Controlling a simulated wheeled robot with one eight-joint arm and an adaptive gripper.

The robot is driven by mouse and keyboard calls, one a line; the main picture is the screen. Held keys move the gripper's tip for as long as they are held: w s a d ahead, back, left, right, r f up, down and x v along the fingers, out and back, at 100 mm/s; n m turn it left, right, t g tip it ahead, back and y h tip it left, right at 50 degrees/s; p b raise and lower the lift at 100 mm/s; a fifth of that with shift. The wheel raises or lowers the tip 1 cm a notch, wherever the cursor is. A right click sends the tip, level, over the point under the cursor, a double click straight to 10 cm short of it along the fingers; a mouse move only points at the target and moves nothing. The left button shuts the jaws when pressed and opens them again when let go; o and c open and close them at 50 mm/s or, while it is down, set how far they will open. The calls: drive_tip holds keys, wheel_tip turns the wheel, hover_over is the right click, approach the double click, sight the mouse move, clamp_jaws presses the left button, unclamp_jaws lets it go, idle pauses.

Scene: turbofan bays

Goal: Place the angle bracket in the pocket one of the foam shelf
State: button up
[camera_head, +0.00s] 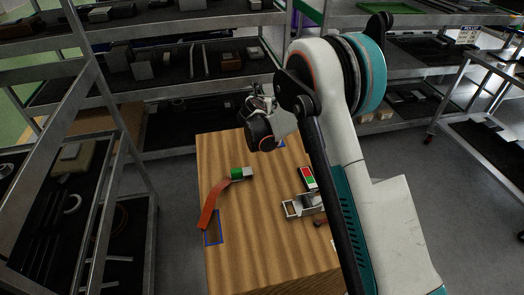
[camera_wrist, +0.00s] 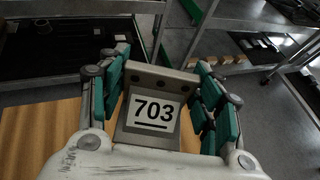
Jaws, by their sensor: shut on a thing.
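A grey metal angle bracket (camera_wrist: 152,110) with a white "703" label and dark holes along its upper edge fills the middle of the wrist view. My gripper (camera_wrist: 164,80) is shut on it, with teal finger pads on its left and right sides. In the head view my gripper (camera_head: 260,103) is above the far end of the wooden table, and the bracket cannot be made out there. Racks with dark, foam-like shelf linings stand behind (camera_head: 160,68) and at the left (camera_head: 50,215). I cannot tell which is the foam shelf, nor which pocket is one.
The wooden table (camera_head: 245,255) carries an orange-red strip (camera_head: 209,205), a green and white block (camera_head: 238,173), a red and green piece (camera_head: 308,178) and a grey tray (camera_head: 291,209). Parts sit on the back shelves. Another rack (camera_head: 492,140) stands at the right. Grey floor shows between.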

drive_tip(key=f+b, duration=0.3)
drive_tip(key=f, duration=0.7)
drive_tip(key=f+b, duration=0.4)
drive_tip(key=f, duration=0.6)
drive_tip(key=shift+w+a+f, duration=0.1)
drive_tip(key=shift+w+a, duration=0.05)
drive_tip(key=shift+a, duration=0.05)
drive_tip(key=o, duration=1.2)
